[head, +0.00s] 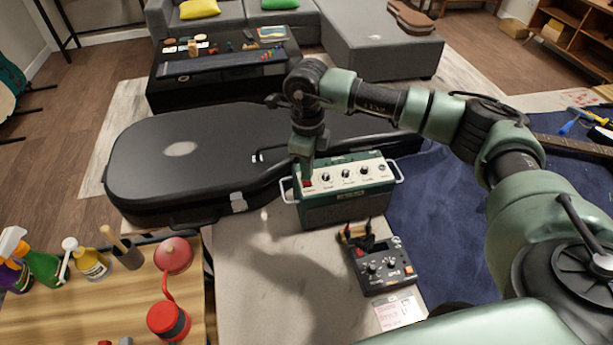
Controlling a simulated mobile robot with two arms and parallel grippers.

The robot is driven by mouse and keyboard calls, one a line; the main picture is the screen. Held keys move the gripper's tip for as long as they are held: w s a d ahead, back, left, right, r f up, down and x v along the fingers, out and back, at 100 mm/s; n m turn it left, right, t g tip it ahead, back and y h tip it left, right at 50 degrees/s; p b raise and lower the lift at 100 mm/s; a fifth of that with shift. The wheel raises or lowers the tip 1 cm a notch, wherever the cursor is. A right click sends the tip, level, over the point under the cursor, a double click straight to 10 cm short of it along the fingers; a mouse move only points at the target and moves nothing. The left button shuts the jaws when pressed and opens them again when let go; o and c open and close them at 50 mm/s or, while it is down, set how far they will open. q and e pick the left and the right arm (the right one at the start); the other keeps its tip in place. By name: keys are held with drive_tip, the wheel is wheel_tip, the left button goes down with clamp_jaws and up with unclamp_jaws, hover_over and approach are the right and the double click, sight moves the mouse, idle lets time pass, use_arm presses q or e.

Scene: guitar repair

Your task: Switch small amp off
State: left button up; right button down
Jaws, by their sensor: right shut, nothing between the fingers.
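The small amp (345,208) is a green box with a pale control panel on top, several dark knobs and white side handles. It stands on the light worktop in the middle of the head view. A red switch (308,183) sits at the left end of its panel. My right gripper (306,174) points down over that left end, shut and empty, its tip at or just above the red switch. I cannot tell whether it touches, or which way the switch is set. My left gripper is not in view.
A black guitar case (180,150) lies behind the amp. A dark pedal-like box (383,268) with knobs and clips stands in front, beside a pink-lettered card (399,312). A wooden table (110,315) with bottles is at the left. The worktop left of the pedal is clear.

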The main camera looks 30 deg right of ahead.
wheel_tip(320, 180, up, 5)
drive_tip(key=shift+r+p, duration=0.15)
drive_tip(key=shift+p, duration=1.1)
